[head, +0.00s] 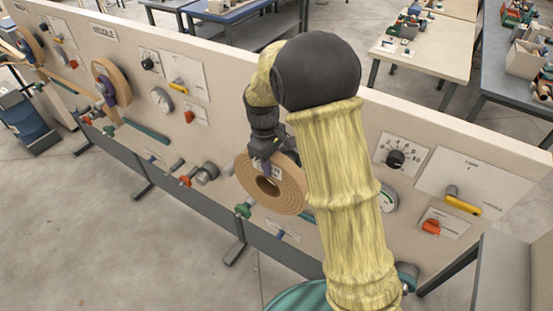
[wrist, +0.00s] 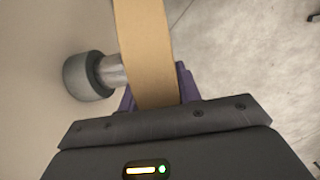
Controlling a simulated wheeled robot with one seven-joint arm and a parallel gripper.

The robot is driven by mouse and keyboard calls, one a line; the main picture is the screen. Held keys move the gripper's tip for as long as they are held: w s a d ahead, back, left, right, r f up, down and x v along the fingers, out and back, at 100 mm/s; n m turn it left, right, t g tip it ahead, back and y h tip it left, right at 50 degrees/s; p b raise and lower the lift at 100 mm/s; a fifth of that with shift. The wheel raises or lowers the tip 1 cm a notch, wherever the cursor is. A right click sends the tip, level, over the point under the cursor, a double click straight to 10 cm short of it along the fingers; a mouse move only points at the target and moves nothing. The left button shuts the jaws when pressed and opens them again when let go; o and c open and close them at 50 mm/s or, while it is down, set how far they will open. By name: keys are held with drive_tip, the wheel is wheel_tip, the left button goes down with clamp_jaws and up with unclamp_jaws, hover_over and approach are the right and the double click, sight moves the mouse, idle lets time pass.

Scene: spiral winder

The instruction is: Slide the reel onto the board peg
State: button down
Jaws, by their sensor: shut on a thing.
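The reel (head: 287,203) is a tan ring of wound strip with a white label and a round hole, in front of the upright board (head: 125,72). My gripper (head: 264,162) is shut on its upper rim. In the wrist view the reel (wrist: 142,35) is edge-on between my purple fingers (wrist: 154,90). There a grey post (wrist: 110,72) with a wider dark collar stands out from the board, and its end meets the reel's edge in the picture. A grey post (head: 207,172) shows left of the reel in the head view. I cannot tell whether they are the same or whether the reel touches it.
Left of the reel the board carries a gauge (head: 161,100), a yellow handle (head: 179,86) and another tan reel (head: 118,80). Right of my arm are a black knob (head: 396,159) and a red valve (head: 431,227). The floor in front is clear.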

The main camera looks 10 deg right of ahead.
drive_tip(key=s+a+r, duration=0.1)
drive_tip(key=s+a, duration=0.6)
drive_tip(key=s, duration=0.2)
drive_tip(key=shift+s+a+b, duration=0.3)
drive_tip(key=shift+b, duration=0.15)
idle(0.5)
idle(1.6)
